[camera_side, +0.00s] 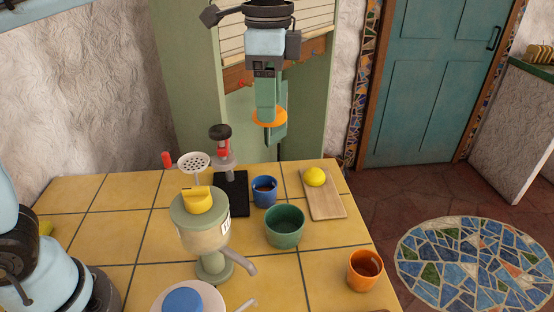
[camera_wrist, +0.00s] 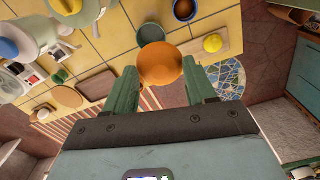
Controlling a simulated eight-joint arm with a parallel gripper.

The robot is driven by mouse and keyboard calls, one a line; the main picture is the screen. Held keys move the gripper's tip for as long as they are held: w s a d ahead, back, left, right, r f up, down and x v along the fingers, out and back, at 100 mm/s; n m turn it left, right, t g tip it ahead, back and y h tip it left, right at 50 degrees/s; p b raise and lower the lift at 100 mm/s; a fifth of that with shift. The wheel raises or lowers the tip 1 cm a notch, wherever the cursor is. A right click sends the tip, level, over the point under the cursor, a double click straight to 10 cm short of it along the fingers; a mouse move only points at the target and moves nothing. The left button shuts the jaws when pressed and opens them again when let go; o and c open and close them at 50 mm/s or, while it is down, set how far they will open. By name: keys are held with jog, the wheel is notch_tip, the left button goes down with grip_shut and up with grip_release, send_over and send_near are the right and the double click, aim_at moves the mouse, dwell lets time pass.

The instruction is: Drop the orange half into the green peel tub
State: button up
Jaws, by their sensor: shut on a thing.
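My gripper (camera_side: 273,124) is shut on the orange half (camera_side: 268,115) and holds it high above the counter's back edge. In the wrist view the orange half (camera_wrist: 160,64) sits between my two green fingers, its rounded peel side facing the camera. The green peel tub (camera_side: 285,226) stands upright on the yellow tiles, below and nearer the side camera than my gripper. In the wrist view the tub (camera_wrist: 151,33) shows just beyond the orange half, partly overlapped by it. The tub's visible inside looks empty.
A blue cup (camera_side: 265,191) with dark contents stands just behind the tub. A lemon (camera_side: 314,177) lies on a wooden board (camera_side: 326,205) to its right. A green and cream juicer (camera_side: 200,222) stands left, an orange cup (camera_side: 364,270) front right. A black-based press (camera_side: 232,195) stands behind.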

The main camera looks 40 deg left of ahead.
jog(key=d+m, duration=0.1)
jog(key=d, duration=0.3)
notch_tip(320, 180, down, 19)
jog(key=shift+s, duration=0.45)
jog(key=shift+f, duration=0.4)
dwell(1.4)
jog(key=o, duration=1.1)
jog(key=shift+o, duration=0.2)
notch_tip(320, 180, up, 7)
